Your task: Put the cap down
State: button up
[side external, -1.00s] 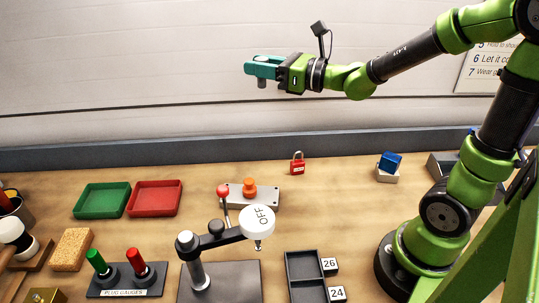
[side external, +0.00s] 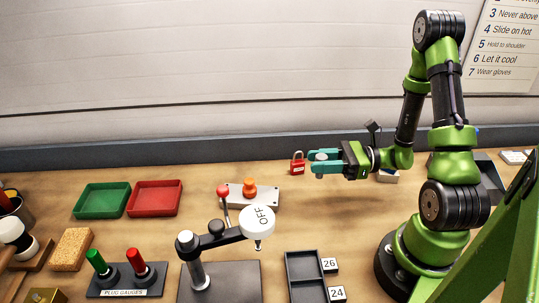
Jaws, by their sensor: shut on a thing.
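My gripper (side external: 325,161) is in the middle right of the side view, its teal fingers pointing left. It is shut on a small grey cap (side external: 321,156), which shows between the fingertips. The fingers hide part of the cap. The fingertips are just right of a red padlock (side external: 297,165) in the picture. I cannot tell exactly how high the cap is above the wooden bench (side external: 340,215).
A grey base with red and orange knobs (side external: 249,189) stands left of the padlock. In front are a lever with a white OFF disc (side external: 258,220) and black trays (side external: 302,265) tagged 26 and 24. Green (side external: 102,200) and red (side external: 154,198) trays sit left. Bench below my gripper looks clear.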

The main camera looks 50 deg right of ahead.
jog(key=shift+s+f, duration=0.3)
jog(key=shift+s, duration=0.25)
jog(key=shift+f, duration=3.2)
jog(key=shift+f, duration=0.5)
jog(key=o, duration=1.1)
jog(key=shift+d, duration=0.1)
